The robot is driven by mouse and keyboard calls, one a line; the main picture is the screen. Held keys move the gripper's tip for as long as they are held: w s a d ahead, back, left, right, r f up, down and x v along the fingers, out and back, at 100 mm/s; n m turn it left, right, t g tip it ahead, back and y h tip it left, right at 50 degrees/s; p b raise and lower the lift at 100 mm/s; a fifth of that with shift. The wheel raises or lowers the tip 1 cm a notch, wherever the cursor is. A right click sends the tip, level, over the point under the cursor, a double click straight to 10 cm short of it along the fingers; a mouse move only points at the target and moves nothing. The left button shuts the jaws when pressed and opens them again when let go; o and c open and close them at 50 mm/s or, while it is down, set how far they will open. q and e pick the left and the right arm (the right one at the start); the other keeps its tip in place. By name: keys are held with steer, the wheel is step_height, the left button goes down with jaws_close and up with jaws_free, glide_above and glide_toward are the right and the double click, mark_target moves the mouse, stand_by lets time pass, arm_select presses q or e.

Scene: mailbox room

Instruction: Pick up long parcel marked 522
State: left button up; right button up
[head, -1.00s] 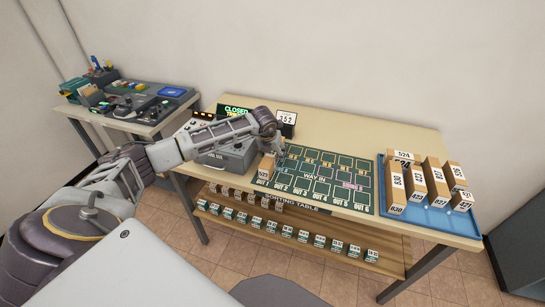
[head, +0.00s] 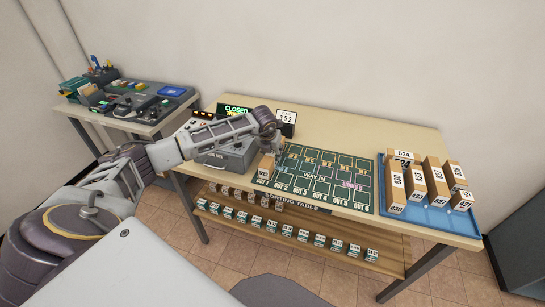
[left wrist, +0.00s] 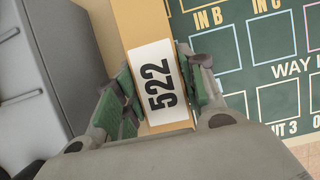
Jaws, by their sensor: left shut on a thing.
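The long parcel marked 522 (left wrist: 157,88) is a brown box with a white label. In the left wrist view it sits between the two green-padded fingers of my left gripper (left wrist: 165,95), which is shut on it. In the head view the parcel (head: 266,167) shows at the left edge of the green sorting mat, beside the grey machine, and my left gripper (head: 276,150) is at it. I cannot tell whether the parcel touches the table. My right gripper is not in view.
The green sorting mat (head: 318,178) is mostly clear. A blue tray (head: 431,216) at the right holds several numbered parcels. The grey machine (head: 229,157) stands close on the parcel's left. A lower shelf (head: 330,227) carries small labelled items.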

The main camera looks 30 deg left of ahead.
arm_select(q)
steer(key=shift+r, duration=0.1)
steer(key=shift+r+b, duration=0.65)
steer(key=shift+r, duration=4.3)
